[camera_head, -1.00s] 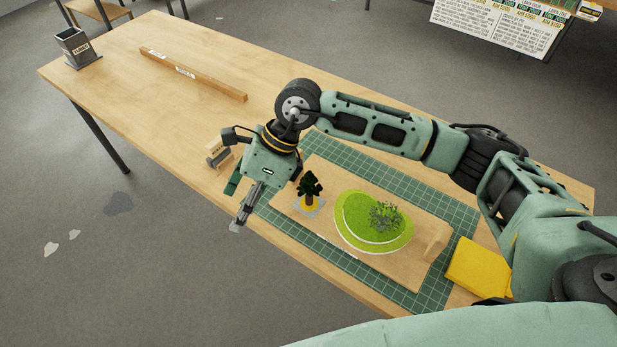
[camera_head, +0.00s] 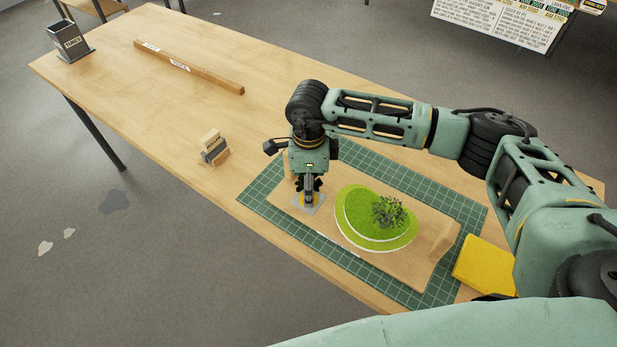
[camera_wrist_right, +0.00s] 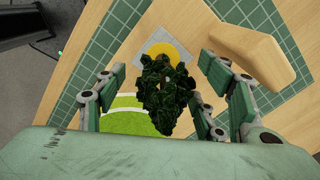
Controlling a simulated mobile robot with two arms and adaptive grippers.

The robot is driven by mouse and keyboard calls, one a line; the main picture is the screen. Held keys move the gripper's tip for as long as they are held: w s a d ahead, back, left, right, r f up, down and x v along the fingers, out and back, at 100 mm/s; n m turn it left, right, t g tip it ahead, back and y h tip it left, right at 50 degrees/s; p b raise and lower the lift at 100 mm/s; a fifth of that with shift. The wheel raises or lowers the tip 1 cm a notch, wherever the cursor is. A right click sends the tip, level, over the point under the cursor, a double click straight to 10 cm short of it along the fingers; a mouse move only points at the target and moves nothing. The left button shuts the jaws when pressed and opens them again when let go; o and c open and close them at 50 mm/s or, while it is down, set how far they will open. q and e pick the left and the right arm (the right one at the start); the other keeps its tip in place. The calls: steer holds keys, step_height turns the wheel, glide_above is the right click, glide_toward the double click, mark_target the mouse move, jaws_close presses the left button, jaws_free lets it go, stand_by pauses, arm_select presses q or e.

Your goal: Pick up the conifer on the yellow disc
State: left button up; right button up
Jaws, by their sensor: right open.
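The dark green conifer (camera_wrist_right: 168,95) stands between the spread fingers of my right gripper (camera_wrist_right: 158,72) in the wrist view, with a gap to each side. My right gripper (camera_head: 309,198) is open over it in the head view, where it hides most of the conifer (camera_head: 318,184). Whether the fingers touch the trunk cannot be told. My left gripper is not in view.
A green mound (camera_head: 357,217) with a leafy bush (camera_head: 388,211) stands right of the gripper on a wooden board (camera_head: 405,262). A wooden block (camera_wrist_right: 250,52) rises close to the right finger.

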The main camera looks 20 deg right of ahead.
steer(key=shift+f, duration=1.05)
steer(key=c, duration=1.2)
steer(key=shift+c, duration=0.5)
